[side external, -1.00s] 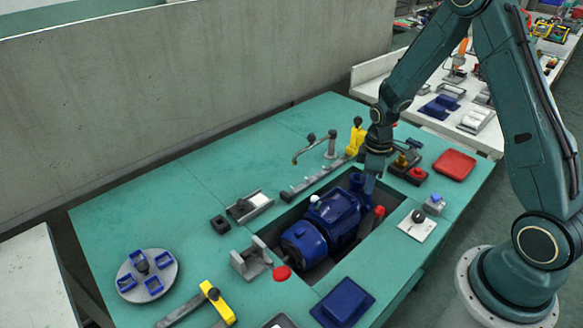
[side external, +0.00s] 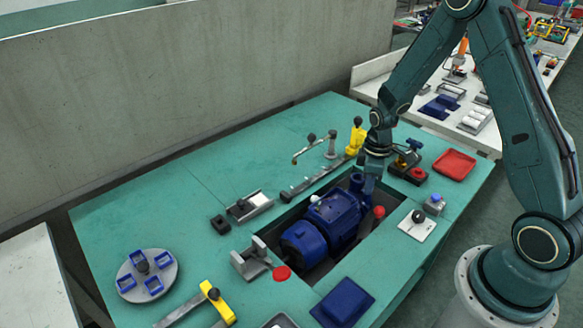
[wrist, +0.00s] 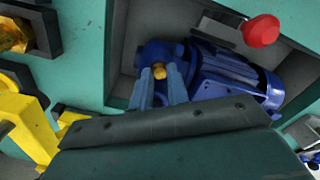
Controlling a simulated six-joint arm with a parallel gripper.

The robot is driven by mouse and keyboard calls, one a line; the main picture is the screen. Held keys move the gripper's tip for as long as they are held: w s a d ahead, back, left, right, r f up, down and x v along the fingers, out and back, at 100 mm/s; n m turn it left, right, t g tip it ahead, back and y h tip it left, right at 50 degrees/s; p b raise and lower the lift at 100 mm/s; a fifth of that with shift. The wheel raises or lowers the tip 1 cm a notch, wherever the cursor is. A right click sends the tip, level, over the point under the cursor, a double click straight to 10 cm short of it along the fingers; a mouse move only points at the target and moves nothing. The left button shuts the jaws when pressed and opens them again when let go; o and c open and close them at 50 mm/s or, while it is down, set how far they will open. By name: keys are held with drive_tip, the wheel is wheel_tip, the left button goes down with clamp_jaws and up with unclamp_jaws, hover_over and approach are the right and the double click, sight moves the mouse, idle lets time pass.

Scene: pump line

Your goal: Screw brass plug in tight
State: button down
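The blue pump (side external: 333,215) lies in the recess of the green bench. In the wrist view its ribbed motor body (wrist: 235,78) extends right from the rounded end near my fingers. The small round brass plug (wrist: 159,70) sits at that end, between the tips of my gripper (wrist: 160,77). The two grey-blue fingers flank the plug closely and appear closed on it. Its thread and seat are hidden. In the side view my gripper (side external: 368,186) points down at the pump's far end; the plug cannot be made out there.
A red knob (wrist: 261,31) on a lever stands close beside the pump. A brass valve with a blue handle (side external: 410,154), a red tray (side external: 455,164) and a yellow clamp (side external: 356,138) are near my wrist. Recess walls surround the pump.

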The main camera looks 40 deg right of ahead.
idle(0.3)
drive_tip(key=m, duration=0.5)
drive_tip(key=shift+m, duration=1)
drive_tip(key=shift+m, duration=2.5)
drive_tip(key=c, duration=1.6)
unclamp_jaws()
drive_tip(key=shift+o, duration=0.2)
drive_tip(key=shift+r, duration=0.1)
